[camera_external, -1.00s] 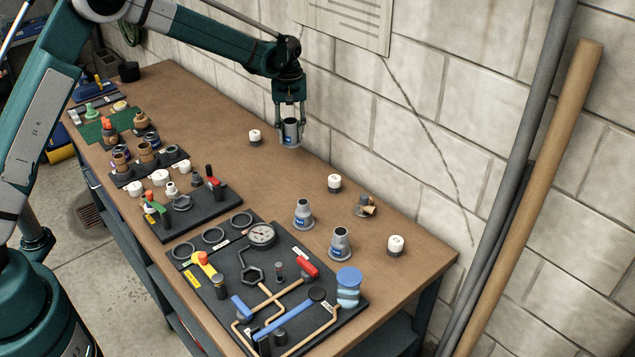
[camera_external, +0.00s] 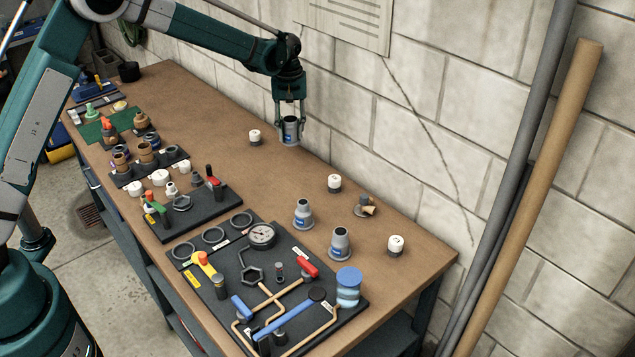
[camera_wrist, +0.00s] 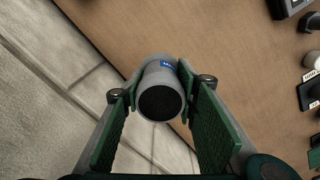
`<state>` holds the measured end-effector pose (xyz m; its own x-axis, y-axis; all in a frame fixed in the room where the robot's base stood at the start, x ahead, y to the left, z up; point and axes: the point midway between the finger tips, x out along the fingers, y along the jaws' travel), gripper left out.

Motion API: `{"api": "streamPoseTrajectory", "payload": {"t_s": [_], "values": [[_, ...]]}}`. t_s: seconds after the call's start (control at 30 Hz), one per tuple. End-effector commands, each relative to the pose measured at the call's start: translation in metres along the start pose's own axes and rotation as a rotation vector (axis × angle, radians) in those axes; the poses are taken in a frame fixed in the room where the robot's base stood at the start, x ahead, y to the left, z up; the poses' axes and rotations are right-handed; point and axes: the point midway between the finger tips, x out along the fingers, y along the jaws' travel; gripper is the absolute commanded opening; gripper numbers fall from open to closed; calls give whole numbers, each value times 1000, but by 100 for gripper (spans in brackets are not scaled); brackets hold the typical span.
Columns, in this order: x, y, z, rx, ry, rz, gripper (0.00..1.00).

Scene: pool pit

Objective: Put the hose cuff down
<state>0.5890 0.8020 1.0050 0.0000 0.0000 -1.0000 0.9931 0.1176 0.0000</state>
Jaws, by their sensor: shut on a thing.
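The hose cuff is a grey tube with a flared foot and a blue label. My gripper (camera_external: 290,112) is shut on a hose cuff (camera_external: 291,131) at the wall side of the bench. The cuff is upright in the outside view; I cannot tell whether its foot touches the bench top (camera_external: 215,120). In the wrist view the cuff (camera_wrist: 160,92) sits between the two green finger pads, its dark open end facing the camera. Two similar grey cuffs stand on the bench, one on the left (camera_external: 303,214) and one on the right (camera_external: 340,244).
A white-capped piece (camera_external: 254,137) stands left of the held cuff, apart from it. Another white-capped piece (camera_external: 334,183) and a small brass fitting (camera_external: 366,206) lie nearer the front. A black board (camera_external: 215,215) with valves is at the left. The block wall (camera_external: 400,130) is close behind.

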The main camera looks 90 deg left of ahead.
Motion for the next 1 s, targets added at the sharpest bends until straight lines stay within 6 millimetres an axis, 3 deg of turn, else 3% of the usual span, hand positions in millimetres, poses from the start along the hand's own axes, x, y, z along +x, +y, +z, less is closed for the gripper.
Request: {"api": "streamPoseTrajectory", "payload": {"t_s": [0.17, 0.37, 0.57, 1.0], "values": [[0, 5, 6, 0, 0, 0, 17], [0, 26, 31, 0, 0, 0, 17], [-1, 60, 77, -1, 0, 0, 17], [-2, 135, 206, -10, 0, 0, 17]]}}
